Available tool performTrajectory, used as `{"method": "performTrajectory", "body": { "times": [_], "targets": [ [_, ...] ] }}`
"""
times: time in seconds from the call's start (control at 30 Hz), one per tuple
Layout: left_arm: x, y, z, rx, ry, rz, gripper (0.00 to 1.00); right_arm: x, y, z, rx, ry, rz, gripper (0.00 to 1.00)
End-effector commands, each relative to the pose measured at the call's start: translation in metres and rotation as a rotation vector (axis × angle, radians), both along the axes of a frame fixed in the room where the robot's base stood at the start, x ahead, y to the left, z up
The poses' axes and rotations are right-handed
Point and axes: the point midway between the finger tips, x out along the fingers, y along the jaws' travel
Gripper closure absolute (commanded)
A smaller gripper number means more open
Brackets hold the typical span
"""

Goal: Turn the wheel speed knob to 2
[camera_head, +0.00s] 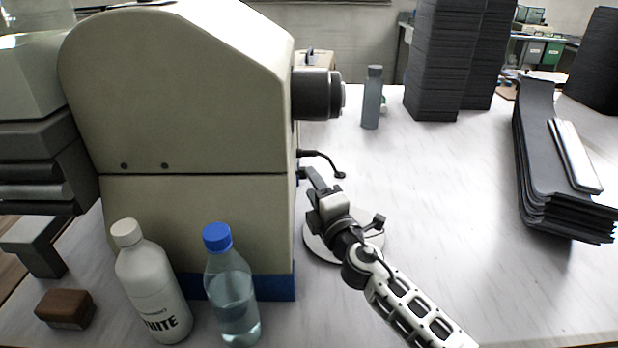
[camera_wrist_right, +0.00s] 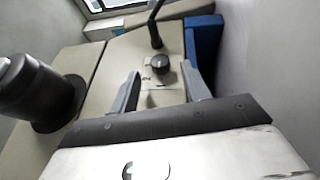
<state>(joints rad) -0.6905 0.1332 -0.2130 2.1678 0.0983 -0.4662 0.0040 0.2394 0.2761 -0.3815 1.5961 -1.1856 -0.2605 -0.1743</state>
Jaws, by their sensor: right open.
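The machine (camera_head: 190,110) is a large beige housing at the left of the head view. In the right wrist view, a small round black knob (camera_wrist_right: 159,63) sits on a pale plate on the machine's side panel. My right gripper (camera_head: 312,178) is close beside the machine's right side. In the wrist view its two open fingers (camera_wrist_right: 161,72) are spread to either side of the knob, with gaps visible; I cannot tell how far the tips are from the panel. The knob's marks are too small to read, and it is hidden in the head view. My left gripper is not in view.
A dark cylinder (camera_head: 317,94) juts from the machine above my gripper, and a thin black lever (camera_head: 322,158) sticks out nearby. A round grey base (camera_head: 318,246) lies below my arm. Bottles (camera_head: 232,295) stand in front of the machine.

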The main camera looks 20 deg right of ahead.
Motion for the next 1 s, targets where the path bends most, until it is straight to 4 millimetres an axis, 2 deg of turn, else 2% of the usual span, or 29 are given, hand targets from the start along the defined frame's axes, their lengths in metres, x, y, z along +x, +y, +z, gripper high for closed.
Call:
{"method": "performTrajectory", "body": {
  "times": [0.1, 0.2, 0.57, 0.7, 0.73, 1.0],
  "targets": [
    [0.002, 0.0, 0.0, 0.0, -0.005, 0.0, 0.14, 0.016, 0.002, 0.002, 0.0, -0.001, 0.0, 0.53],
    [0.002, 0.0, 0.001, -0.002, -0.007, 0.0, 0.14, 0.024, 0.003, 0.003, 0.0, 0.0, 0.001, 0.53],
    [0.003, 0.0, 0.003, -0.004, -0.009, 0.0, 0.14, 0.028, 0.004, 0.003, 0.0, 0.0, 0.001, 0.53],
    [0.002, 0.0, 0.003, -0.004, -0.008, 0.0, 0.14, 0.027, 0.004, 0.003, 0.0, 0.0, 0.001, 0.92],
    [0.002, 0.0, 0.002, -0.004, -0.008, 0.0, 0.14, 0.027, 0.004, 0.003, 0.0, 0.0, 0.001, 0.98],
    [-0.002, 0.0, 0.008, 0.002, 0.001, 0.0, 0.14, 0.027, 0.004, 0.006, 0.002, 0.013, 0.0, 0.98]
  ]
}}
